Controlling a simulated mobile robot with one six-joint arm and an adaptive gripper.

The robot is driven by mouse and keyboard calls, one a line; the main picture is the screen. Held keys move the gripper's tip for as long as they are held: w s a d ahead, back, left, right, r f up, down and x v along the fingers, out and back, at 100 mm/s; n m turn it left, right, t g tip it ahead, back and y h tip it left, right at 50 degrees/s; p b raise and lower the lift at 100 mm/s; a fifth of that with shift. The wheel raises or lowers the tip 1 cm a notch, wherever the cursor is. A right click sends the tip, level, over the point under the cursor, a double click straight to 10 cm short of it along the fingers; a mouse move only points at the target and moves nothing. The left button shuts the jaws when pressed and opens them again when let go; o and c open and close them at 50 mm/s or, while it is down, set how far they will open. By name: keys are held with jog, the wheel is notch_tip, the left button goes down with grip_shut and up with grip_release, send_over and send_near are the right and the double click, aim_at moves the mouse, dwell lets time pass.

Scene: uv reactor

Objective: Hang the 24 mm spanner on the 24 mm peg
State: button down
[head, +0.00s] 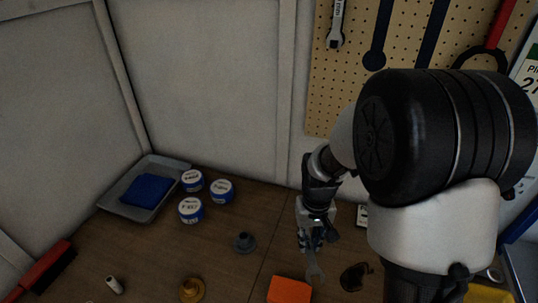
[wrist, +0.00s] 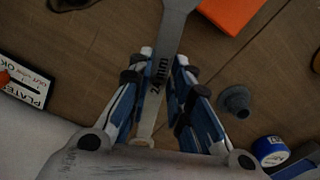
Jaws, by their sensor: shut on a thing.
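My gripper (head: 312,238) hangs over the workbench, left of my arm. It is shut on a grey spanner (head: 315,271), whose open jaw end points down in the head view. In the wrist view the spanner (wrist: 172,32) runs lengthwise between the fingers, its marking only partly readable, ending in "mm". Another spanner (head: 337,24) hangs on the pegboard (head: 345,95) at the top. Dark tool outlines (head: 379,45) show beside it. I cannot make out the 24 mm peg; my arm covers part of the board.
An orange block (head: 289,290) lies below the gripper. A grey flanged part (head: 244,242), several blue-white tubs (head: 190,210) and a tray (head: 125,207) with a blue cloth stand to the left. A small sign (wrist: 25,82) shows in the wrist view.

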jog(key=shift+w+d+r+n, duration=0.2)
jog(key=shift+w+r+n, duration=0.1)
jog(key=shift+w+n, duration=0.1)
jog(key=w+d+r+n, duration=0.7)
jog(key=r+n, duration=0.3)
jog(key=n, duration=0.2)
jog(key=shift+w+d+r+n+p, duration=0.2)
jog(key=shift+w+d+n+p, duration=0.15)
jog(key=shift+d, duration=0.1)
jog(key=shift+f, duration=0.1)
notch_tip(320, 180, down, 20)
jog(key=b, duration=0.5)
jog(key=shift+r, duration=0.25)
jog(key=shift+f+b, duration=0.15)
jog(key=shift+b, duration=0.15)
jog(key=c, duration=1.5)
grip_release()
